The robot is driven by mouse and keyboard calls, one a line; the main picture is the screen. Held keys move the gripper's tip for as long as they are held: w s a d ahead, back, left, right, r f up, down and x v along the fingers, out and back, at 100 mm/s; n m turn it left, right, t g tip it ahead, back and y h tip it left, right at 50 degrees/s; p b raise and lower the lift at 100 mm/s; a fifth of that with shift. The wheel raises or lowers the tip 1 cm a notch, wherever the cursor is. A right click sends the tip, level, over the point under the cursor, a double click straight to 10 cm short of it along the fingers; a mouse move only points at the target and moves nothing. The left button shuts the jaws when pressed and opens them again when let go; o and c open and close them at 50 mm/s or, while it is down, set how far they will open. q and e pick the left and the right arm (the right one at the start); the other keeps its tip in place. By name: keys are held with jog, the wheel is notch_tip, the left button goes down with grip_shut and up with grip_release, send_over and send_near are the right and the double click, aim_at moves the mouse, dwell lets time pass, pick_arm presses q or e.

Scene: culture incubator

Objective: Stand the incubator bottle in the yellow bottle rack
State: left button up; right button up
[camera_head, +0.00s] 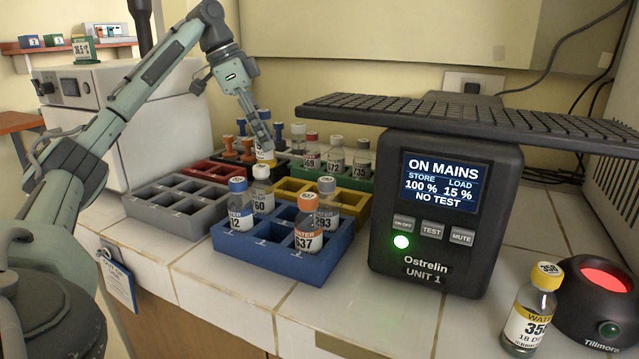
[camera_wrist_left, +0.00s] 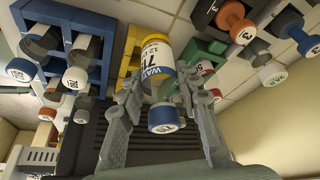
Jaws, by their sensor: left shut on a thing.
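My left gripper (camera_head: 262,146) is shut on a bottle (camera_head: 265,157), low over the back left part of the yellow bottle rack (camera_head: 345,198). In the left wrist view the bottle (camera_wrist_left: 158,58) sits between the fingers, with a white label, yellow and blue colouring and a blue cap with a white top. The yellow rack shows beside it in that view (camera_wrist_left: 130,45). Its base is hidden, so I cannot tell whether it is in a compartment. Bottles in front hide part of the rack. My right gripper is not in view.
The blue rack (camera_head: 232,240) in front holds several bottles. A grey rack (camera_head: 150,204) stands empty at left. Green-rack bottles (camera_head: 335,155) stand behind. A yellow-capped bottle (camera_head: 530,312) stands by the front right.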

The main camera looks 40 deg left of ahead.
pick_arm(q)
jog(key=w+d, duration=0.4)
jog(key=d, duration=0.8)
jog(key=shift+s+a+f+b, duration=0.1)
jog(key=shift+a+f+b, duration=0.1)
jog(key=shift+f, duration=1.55)
jog(key=shift+s+a+f+b, duration=0.1)
jog(key=shift+f+b, duration=0.1)
jog(key=shift+f, duration=1.55)
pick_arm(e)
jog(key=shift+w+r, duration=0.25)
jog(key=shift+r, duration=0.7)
pick_arm(q)
jog(key=shift+f, duration=0.1)
jog(key=o, duration=1.2)
jog(key=shift+c, duration=0.2)
